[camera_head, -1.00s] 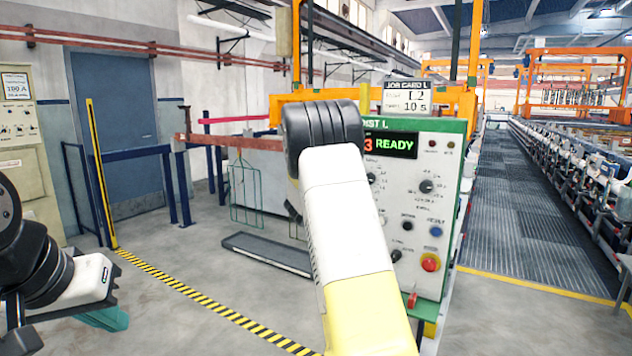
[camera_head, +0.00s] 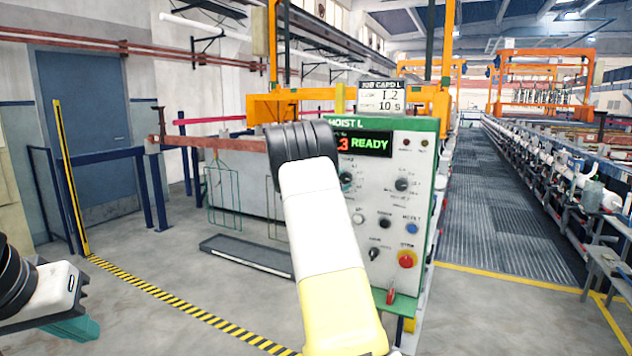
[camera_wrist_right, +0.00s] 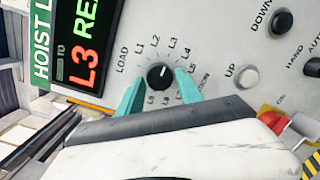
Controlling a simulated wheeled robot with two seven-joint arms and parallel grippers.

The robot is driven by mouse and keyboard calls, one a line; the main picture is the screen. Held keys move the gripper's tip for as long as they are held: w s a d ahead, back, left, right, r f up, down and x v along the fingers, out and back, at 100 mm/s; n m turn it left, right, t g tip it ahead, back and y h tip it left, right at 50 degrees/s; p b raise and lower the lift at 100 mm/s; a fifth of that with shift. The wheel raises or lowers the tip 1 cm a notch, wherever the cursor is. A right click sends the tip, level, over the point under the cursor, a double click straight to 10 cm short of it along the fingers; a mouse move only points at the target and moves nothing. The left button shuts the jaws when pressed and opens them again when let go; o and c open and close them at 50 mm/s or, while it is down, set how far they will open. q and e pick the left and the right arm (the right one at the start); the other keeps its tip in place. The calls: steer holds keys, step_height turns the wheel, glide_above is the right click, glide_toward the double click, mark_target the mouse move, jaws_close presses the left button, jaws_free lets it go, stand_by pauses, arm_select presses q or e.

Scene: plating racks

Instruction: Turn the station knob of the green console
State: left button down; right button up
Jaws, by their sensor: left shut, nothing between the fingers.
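The green-framed console (camera_head: 428,200) stands at centre, its display (camera_head: 362,144) reading 3 READY; the wrist view shows L3 on that display (camera_wrist_right: 85,65). The station knob (camera_wrist_right: 160,76) is black with a white mark pointing up, roughly towards L3, within a ring of labels from LOAD through L1, L2, L3. My right gripper (camera_wrist_right: 159,92) is open, its teal fingertips on either side of the knob with gaps visible. My left gripper (camera_head: 72,329) is low at the left, shut and empty, away from the console.
A job card (camera_head: 381,97) on top of the console appears to read L2 and 10 S. Another dial (camera_head: 402,184), several buttons and a red stop button (camera_head: 407,259) are on the panel. A dark tray (camera_head: 245,255) lies left of the console. The floor in front is open.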

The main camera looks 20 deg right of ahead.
jaws_close()
steer(key=shift+n, duration=0.4)
steer(key=n, duration=0.3)
steer(key=shift+f+n, duration=0.15)
steer(key=shift+n, duration=0.25)
steer(key=n+t, duration=0.1)
steer(key=n, duration=0.3)
steer(key=shift+s+f+n, duration=0.1)
steer(key=shift+n, duration=0.3)
steer(key=n, duration=0.5)
steer(key=shift+s+d+t, duration=0.1)
steer(key=shift+t, duration=0.3)
steer(key=n, duration=0.4)
steer(key=shift+n+t, duration=0.3)
steer(key=shift+n, duration=0.3)
